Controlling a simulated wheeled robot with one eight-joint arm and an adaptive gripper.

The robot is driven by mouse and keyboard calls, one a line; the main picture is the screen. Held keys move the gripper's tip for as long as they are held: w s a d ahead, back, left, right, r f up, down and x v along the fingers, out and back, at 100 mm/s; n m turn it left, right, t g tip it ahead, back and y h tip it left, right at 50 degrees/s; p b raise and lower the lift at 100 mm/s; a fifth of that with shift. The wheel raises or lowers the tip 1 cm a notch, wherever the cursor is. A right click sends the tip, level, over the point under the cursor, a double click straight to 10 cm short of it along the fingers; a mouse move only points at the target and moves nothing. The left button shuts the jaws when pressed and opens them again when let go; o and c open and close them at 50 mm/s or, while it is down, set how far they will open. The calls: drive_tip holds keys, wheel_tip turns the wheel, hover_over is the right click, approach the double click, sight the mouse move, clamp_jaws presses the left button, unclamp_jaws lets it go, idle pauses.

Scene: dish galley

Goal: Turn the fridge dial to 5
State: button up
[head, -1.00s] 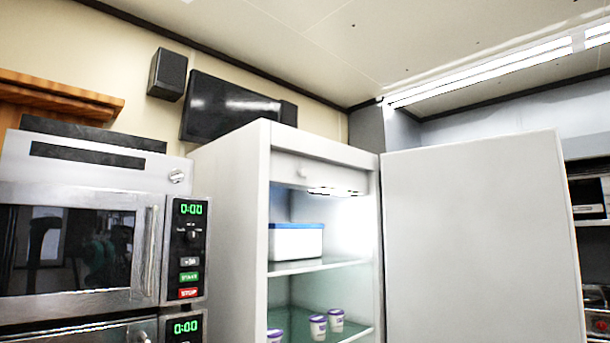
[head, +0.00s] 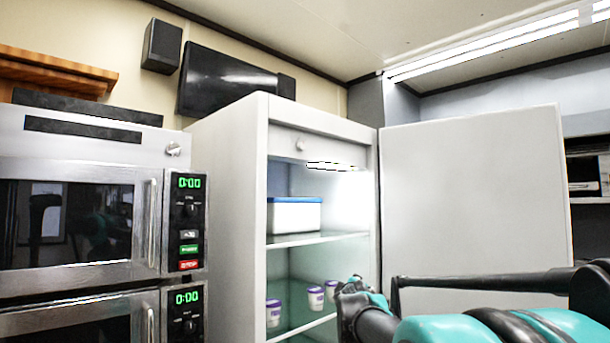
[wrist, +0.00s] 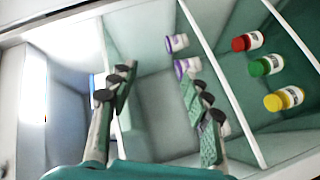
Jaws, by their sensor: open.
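The fridge (head: 225,215) stands with its door (head: 470,190) open to the right in the head view. A small round knob, apparently the fridge dial (head: 299,145), sits on the white panel above the compartment; its number marks are too small to read. My gripper (wrist: 157,72) is open and empty in the wrist view, its two fingers spread in front of the fridge interior. I cannot make out the dial in the wrist view. In the head view my arm reaches in from the lower right, its end low before the shelves and below the dial.
A white box with a blue lid (head: 294,215) stands on the upper shelf. Several white cups (head: 316,298) stand below it. Red, green (wrist: 265,65) and yellow bottles show in the wrist view. Stacked ovens (head: 80,225) stand left of the fridge.

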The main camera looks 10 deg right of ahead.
sight(303, 146)
wheel_tip(303, 146, up, 16)
drive_tip(key=w+d+n+t, duration=0.2)
drive_tip(key=n+t, duration=0.2)
drive_tip(key=n, duration=0.2)
drive_tip(key=s+a+r+n+t+y, duration=0.1)
drive_tip(key=a+r+n+y, duration=0.25)
drive_tip(key=r+n, duration=0.35)
drive_tip(key=s+a+r+n+y, duration=0.2)
drive_tip(key=r+n+y, duration=0.35)
drive_tip(key=r, duration=0.35)
drive_tip(key=s+a+r+n+t+y, duration=0.1)
drive_tip(key=a+r+n+y, duration=0.25)
drive_tip(key=r+n, duration=0.35)
drive_tip(key=shift+m, duration=0.45)
drive_tip(key=x, duration=1.1)
drive_tip(key=r+x, duration=0.1)
drive_tip(key=x, duration=0.4)
drive_tip(key=shift+w+d+r, duration=0.15)
drive_tip(key=shift+d+r, duration=0.05)
drive_tip(key=shift+d, duration=0.1)
clamp_jaws()
